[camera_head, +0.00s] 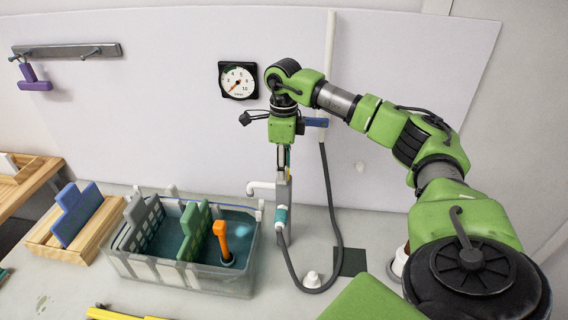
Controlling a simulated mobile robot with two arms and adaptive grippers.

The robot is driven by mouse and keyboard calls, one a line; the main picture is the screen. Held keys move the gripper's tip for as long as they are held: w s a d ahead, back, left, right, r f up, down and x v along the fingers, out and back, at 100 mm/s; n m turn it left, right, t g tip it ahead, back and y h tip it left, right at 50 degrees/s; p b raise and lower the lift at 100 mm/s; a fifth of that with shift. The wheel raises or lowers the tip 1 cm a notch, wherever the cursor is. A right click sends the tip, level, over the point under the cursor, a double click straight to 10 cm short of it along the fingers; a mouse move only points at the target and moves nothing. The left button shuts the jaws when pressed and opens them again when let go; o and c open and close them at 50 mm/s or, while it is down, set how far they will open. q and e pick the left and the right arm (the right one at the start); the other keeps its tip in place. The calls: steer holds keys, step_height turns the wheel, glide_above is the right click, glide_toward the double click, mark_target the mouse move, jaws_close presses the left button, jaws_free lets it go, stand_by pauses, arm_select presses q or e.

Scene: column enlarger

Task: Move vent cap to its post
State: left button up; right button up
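My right gripper (285,172) points down in front of the back wall, above the counter to the right of the clear tub. Its fingers are narrow and seen edge-on, so I cannot tell whether they are open or shut. A teal and white cylinder (281,216) shows just below the fingers; I cannot tell whether they touch it. A small white knobbed piece (312,280), possibly the vent cap, stands on the counter inside the hose loop. I cannot clearly identify the post. My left gripper is not in view.
The clear tub (190,278) holds liquid, upright plates and an orange handle (221,240). A grey hose (336,225) loops down the wall onto the counter. A dark square (350,262) lies right of it. A wooden rack (85,238) with a blue plate stands left.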

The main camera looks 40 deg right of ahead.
steer(key=shift+c, duration=0.3)
jaws_close()
steer(key=shift+r+p, duration=0.4)
steer(key=shift+r, duration=0.1)
steer(key=shift+r+p, duration=1.7)
steer(key=shift+r, duration=0.5)
